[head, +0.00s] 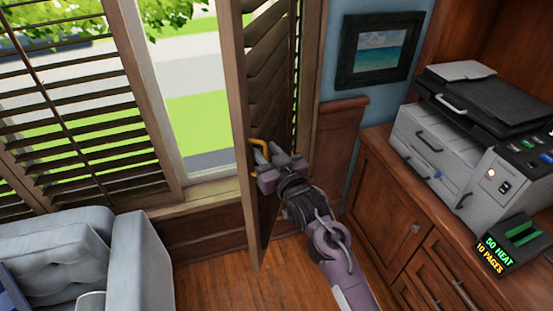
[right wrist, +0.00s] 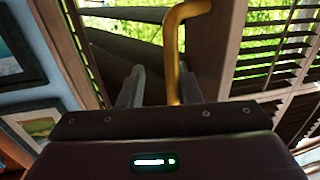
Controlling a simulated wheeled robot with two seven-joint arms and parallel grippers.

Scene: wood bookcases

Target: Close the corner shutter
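The corner shutter (head: 236,110) is a tall brown louvred panel beside the window. It stands swung out from the window opening, seen at a steep angle, with bright outdoors showing to its left. A yellow handle (head: 258,142) is on it, and it also shows in the right wrist view (right wrist: 174,50). My right gripper (head: 265,155) is at the handle. In the right wrist view, its fingers (right wrist: 162,75) are apart, with the handle close to the right finger and a gap to the left one. Whether they touch is unclear. My left gripper is out of view.
Other louvred shutters (head: 85,120) cover the window at left. A grey armchair (head: 125,250) stands at lower left. A wooden cabinet (head: 385,205) with a printer (head: 435,150) is at right, and a framed picture (head: 378,48) hangs on the wall. Wood floor (head: 225,280) is clear below.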

